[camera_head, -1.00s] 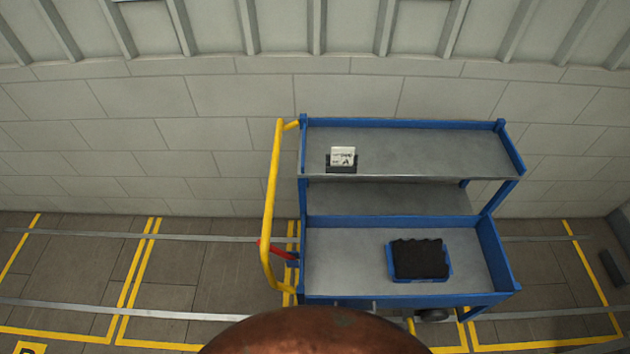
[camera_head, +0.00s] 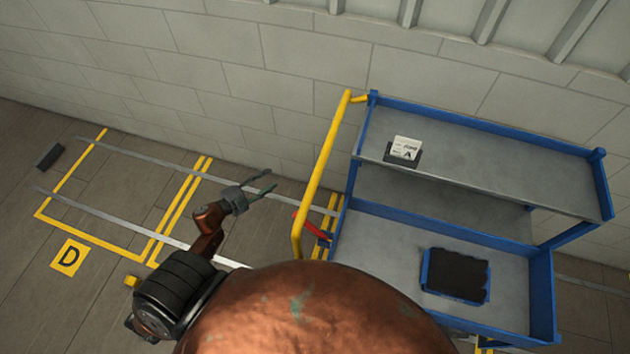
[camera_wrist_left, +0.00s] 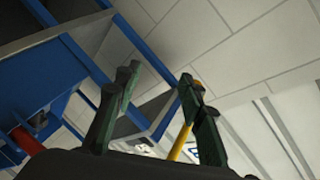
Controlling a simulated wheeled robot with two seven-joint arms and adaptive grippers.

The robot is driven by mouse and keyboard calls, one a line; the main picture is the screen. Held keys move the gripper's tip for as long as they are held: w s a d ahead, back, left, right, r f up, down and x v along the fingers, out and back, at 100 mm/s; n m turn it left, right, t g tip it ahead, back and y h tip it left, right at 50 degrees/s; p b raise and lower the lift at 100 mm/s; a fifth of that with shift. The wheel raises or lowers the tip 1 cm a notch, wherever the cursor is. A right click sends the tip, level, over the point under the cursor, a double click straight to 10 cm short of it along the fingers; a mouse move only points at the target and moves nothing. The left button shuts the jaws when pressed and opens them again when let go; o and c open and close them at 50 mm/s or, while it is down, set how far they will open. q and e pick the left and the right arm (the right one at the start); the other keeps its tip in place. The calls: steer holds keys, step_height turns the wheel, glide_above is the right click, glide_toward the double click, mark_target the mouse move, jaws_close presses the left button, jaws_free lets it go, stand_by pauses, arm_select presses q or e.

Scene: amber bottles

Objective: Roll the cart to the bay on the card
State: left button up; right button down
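The blue cart (camera_head: 480,132) with grey shelves stands against the wall on the right in the head view. Its yellow upright handle (camera_head: 322,170) is on its left side, with a red lever (camera_head: 311,228) low beside it. A white card (camera_head: 406,147) on the top shelf shows a large A; its smaller text is hard to read. My left gripper (camera_head: 271,181) is open and empty, left of the handle and apart from it. In the left wrist view its fingers (camera_wrist_left: 158,78) are spread, with the yellow handle (camera_wrist_left: 181,143) beyond them. My right gripper is not in view.
A dark-filled blue bin (camera_head: 456,276) sits on the lower shelf. Yellow lines mark floor bays; the left one has a D plate (camera_head: 67,257) and looks empty. A dark block (camera_head: 49,156) lies past its far end. Grey strips cross the floor. The wall is close behind the cart.

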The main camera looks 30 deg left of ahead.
arm_select(q)
steer(key=d+r+m+h, duration=0.4)
steer(key=r+m, duration=0.1)
steer(key=r, duration=0.5)
steer(key=m+g+h+b, duration=0.1)
steer(key=m+g+h, duration=0.45)
steer(key=m, duration=0.45)
glide_toward(314, 182)
steer(key=w+d+f, duration=0.1)
steer(key=w, duration=0.2)
steer(key=shift+y, duration=0.25)
steer(key=x, duration=0.6)
steer(key=shift+s+d+f, duration=0.15)
steer(key=shift+s+d, duration=0.15)
steer(key=shift+d, duration=0.15)
steer(key=shift+w+d+f, duration=0.2)
steer(key=shift+w+d, duration=0.2)
steer(key=shift+d, duration=0.1)
steer(key=shift+c, duration=0.5)
jaws_close()
